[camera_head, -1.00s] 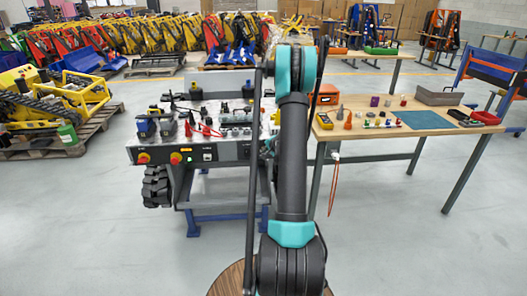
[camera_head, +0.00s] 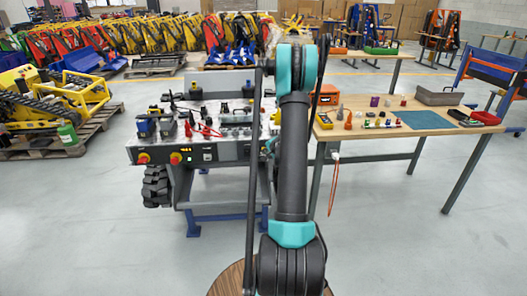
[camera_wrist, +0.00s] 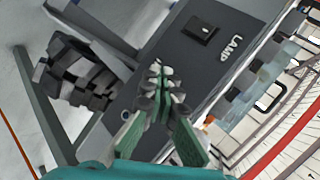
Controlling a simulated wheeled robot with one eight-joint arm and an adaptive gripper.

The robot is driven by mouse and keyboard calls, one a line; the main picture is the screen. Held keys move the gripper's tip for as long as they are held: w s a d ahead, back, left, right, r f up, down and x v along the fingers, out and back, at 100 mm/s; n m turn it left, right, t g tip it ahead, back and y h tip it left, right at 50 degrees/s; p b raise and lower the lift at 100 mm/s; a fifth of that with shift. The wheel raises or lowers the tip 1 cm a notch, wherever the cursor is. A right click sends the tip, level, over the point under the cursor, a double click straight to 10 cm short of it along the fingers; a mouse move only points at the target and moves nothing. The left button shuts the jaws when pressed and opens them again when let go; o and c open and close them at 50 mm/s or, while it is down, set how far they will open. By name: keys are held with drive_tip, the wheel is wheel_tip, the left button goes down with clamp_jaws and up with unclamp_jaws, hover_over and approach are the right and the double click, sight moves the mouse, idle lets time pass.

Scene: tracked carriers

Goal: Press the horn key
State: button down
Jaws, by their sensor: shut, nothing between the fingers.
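The control bench (camera_head: 225,152) stands left of my arm in the head view, with small keys on its grey front panel. In the wrist view the front panel (camera_wrist: 165,60) runs diagonally, with a black rocker key (camera_wrist: 202,29) beside the printed word LAMP. I cannot read a horn label in either view. My gripper (camera_wrist: 160,80) is shut and empty, its fingertips at or very near the panel, below and left of the LAMP key. Whatever lies behind the fingertips is hidden, and contact is unclear. In the head view my arm hides most of the gripper.
Several tools and parts lie on the bench top. A wooden table (camera_head: 400,129) with small items stands at the right. A black tracked part (camera_head: 156,187) hangs at the lower left. Floor in front is clear.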

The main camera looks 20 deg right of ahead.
drive_tip(key=shift+s, duration=0.1)
drive_tip(key=shift+s+a, duration=0.25)
drive_tip(key=shift+s, duration=0.5)
drive_tip(key=shift+s+a, duration=0.2)
drive_tip(key=shift+s, duration=0.6)
drive_tip(key=shift+s+a, duration=0.25)
drive_tip(key=shift+s, duration=0.5)
idle(1.2)
